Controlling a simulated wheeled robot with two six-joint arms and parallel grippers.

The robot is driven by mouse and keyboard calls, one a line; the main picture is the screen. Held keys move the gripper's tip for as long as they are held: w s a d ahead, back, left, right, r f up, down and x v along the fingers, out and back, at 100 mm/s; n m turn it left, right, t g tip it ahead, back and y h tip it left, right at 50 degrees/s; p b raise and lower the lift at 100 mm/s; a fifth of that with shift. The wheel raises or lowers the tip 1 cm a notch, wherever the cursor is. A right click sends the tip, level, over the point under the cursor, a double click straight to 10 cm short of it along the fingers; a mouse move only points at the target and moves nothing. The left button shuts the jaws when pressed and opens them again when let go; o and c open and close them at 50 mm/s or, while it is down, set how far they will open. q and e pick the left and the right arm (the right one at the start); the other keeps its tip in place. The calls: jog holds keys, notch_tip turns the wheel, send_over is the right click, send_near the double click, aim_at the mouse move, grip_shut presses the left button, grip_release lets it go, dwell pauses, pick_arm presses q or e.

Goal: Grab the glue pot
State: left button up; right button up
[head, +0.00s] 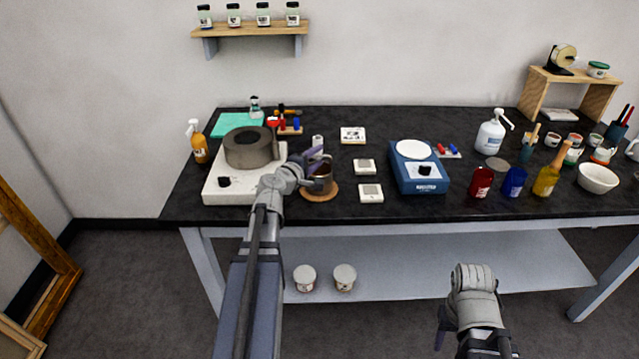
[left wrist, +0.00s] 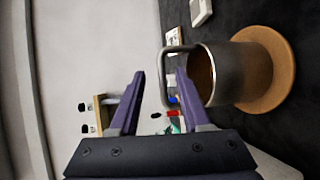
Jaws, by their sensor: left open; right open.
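The glue pot (head: 321,186) is a metal pot with a brown inside, standing on a round wooden coaster (head: 333,195). In the left wrist view the pot (left wrist: 240,73) appears sideways, its loop handle (left wrist: 164,75) facing my gripper. My left gripper (head: 312,162) is open at the pot in the head view. In the wrist view its purple fingers (left wrist: 160,85) lie either side of the handle's outer bar, one finger overlapping the loop opening; contact cannot be told. My right gripper (head: 441,326) is low in front of the table, apart from everything.
A white hot plate with a dark ring-shaped vessel (head: 250,148) stands left of the pot. Small white tiles (head: 364,167) and a blue scale (head: 420,180) lie to the right. Cups, bottles and a white bowl (head: 598,178) fill the table's right end.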

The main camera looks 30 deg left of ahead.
pick_arm(q)
jog(key=shift+w+f+b, duration=0.25)
jog(key=shift+w, duration=0.6)
jog(key=shift+w+f+b, duration=0.2)
jog(key=shift+w, duration=0.7)
jog(key=shift+w+f+b, duration=0.25)
jog(key=shift+w, duration=0.6)
jog(key=shift+s, duration=0.1)
grip_shut()
